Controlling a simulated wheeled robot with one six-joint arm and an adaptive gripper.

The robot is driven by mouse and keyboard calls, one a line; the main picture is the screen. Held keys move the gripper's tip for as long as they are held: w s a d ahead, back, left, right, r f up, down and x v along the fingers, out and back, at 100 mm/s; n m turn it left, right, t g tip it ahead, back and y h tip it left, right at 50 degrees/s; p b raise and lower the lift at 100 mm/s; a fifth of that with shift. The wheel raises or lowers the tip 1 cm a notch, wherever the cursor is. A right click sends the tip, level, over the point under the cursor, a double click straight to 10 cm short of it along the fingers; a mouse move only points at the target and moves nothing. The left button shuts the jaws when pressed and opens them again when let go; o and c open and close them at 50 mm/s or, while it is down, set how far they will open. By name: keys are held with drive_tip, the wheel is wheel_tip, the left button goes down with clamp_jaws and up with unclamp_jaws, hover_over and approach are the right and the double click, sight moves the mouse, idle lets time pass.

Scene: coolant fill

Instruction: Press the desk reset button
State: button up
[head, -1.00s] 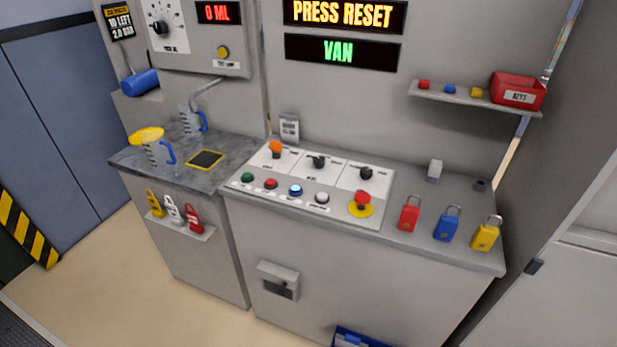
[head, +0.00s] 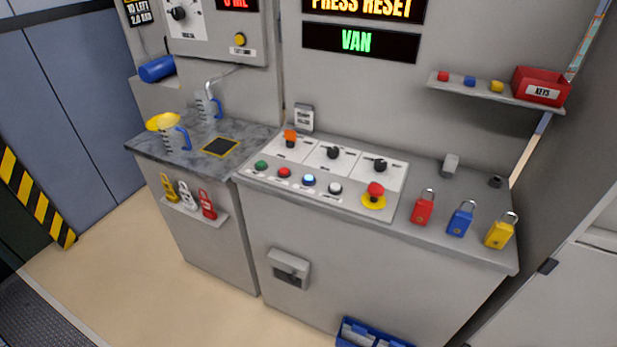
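The desk's control panel (head: 322,190) carries a row of small buttons along its front. They are a green button (head: 261,166), a red button (head: 284,173), a blue button (head: 309,180) that looks lit, and a white button (head: 335,188). Their labels are too small to read, so I cannot tell which one is marked reset. A red mushroom button (head: 375,191) on a yellow ring stands at the right end. The upper wall display (head: 364,8) reads "PRESS RESET" and the lower display (head: 360,42) reads "VAN" in green. My gripper is not in view.
Red (head: 423,207), blue (head: 461,218) and yellow (head: 501,230) padlocks stand on the desk right of the panel. Measuring jugs stand on the left counter (head: 258,135). A box (head: 289,268) juts from the desk front, and a blue bin (head: 372,333) sits below. The floor (head: 150,285) at left is clear.

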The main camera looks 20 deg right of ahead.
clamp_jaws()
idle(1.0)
